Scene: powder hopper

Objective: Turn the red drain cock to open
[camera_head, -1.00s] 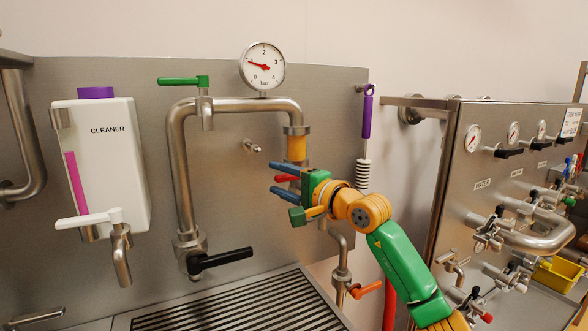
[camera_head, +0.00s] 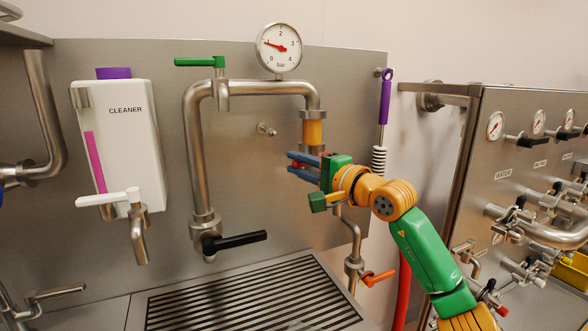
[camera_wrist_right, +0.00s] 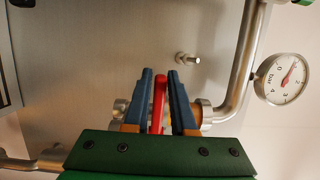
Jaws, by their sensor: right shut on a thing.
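The red drain cock's handle (camera_wrist_right: 159,92) shows between the two blue fingers of my right gripper (camera_wrist_right: 160,100) in the wrist view. It points away from my palm and lies nearer the left finger in the picture. In the head view my right gripper (camera_head: 304,166) is shut on the red handle, below the yellow section (camera_head: 313,133) of the bent steel pipe. Only a small bit of red shows there; my fingers and palm hide the rest, along with the valve body. My left gripper is not in view.
A pressure gauge (camera_head: 279,48) stands on the pipe above. A green lever (camera_head: 199,62), a black lever (camera_head: 235,241) and an orange lever (camera_head: 379,278) are nearby. A white cleaner dispenser (camera_head: 118,145) hangs at left; a valve panel (camera_head: 510,200) stands at right. A slotted grate (camera_head: 250,300) lies below.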

